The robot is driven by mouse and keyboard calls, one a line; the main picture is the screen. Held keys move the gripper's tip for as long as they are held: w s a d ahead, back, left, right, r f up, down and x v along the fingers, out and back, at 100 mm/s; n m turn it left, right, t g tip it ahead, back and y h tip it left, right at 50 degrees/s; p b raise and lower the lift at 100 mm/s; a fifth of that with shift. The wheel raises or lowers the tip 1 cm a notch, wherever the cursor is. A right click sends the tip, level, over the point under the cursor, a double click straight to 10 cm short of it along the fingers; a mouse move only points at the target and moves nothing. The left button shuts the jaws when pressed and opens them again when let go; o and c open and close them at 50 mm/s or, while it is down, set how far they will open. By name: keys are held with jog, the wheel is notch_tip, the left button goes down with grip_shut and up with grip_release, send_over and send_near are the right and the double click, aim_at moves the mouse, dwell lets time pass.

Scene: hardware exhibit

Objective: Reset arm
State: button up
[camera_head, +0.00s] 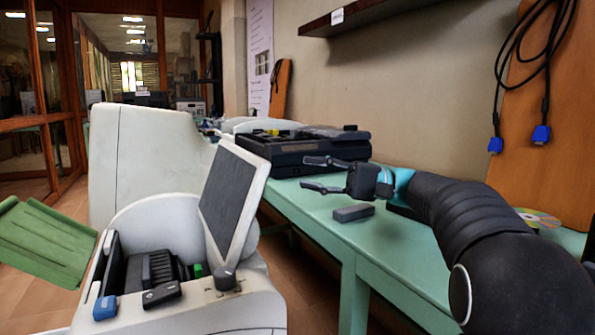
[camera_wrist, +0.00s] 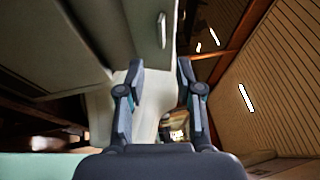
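My gripper (camera_head: 312,174) is in the middle of the head view, at the end of my dark arm, which reaches in from the lower right. It points left, over or near the green table (camera_head: 345,238). Its two fingers are spread apart with nothing between them. In the wrist view the open fingers (camera_wrist: 160,65) also show, with a gap between the tips. A small dark grey block (camera_head: 353,212) lies on the table below my gripper, apart from it.
A black machine (camera_head: 285,155) stands on the table behind my gripper. A pale machine with a tilted screen (camera_head: 232,195) fills the lower left, near a green tray (camera_head: 45,240). A disc (camera_head: 538,217) and a wooden board (camera_head: 550,130) with hanging blue-ended cables are at right.

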jog(key=shift+d, duration=0.25)
jog(key=shift+a, duration=0.1)
jog(key=s+a+f+m+t+h+p, duration=0.1)
jog(key=s+f+h, duration=0.1)
jog(key=s, duration=0.4)
jog(key=s+a+f+m+t+h+p, duration=0.1)
jog(key=s+a+f+h+p, duration=0.1)
jog(key=s+f+h, duration=0.1)
jog(key=s+a+f+m+t+h+p, duration=0.1)
jog(key=s+a+f+h, duration=0.1)
jog(key=s+h, duration=0.3)
jog(key=shift+s+f+m, duration=0.15)
jog(key=shift+s+m, duration=0.05)
jog(key=shift+s, duration=0.75)
jog(key=shift+s+f+m, duration=0.15)
jog(key=shift+s+m, duration=0.05)
jog(key=shift+s, duration=0.7)
jog(key=s+d+f+n+t+h, duration=0.1)
jog(key=s+d+f+n+h, duration=0.1)
jog(key=s+d+f+h, duration=0.3)
jog(key=s+d+f+n+t+h+p, duration=0.1)
jog(key=s+d+f+n+t+h, duration=0.1)
jog(key=s+d+f+h, duration=0.3)
jog(key=s+d+f, duration=0.1)
jog(key=d+f, duration=0.2)
jog(key=f, duration=0.3)
jog(key=shift+d+f+n, duration=0.25)
jog(key=shift+f+n, duration=0.05)
jog(key=shift+f, duration=0.05)
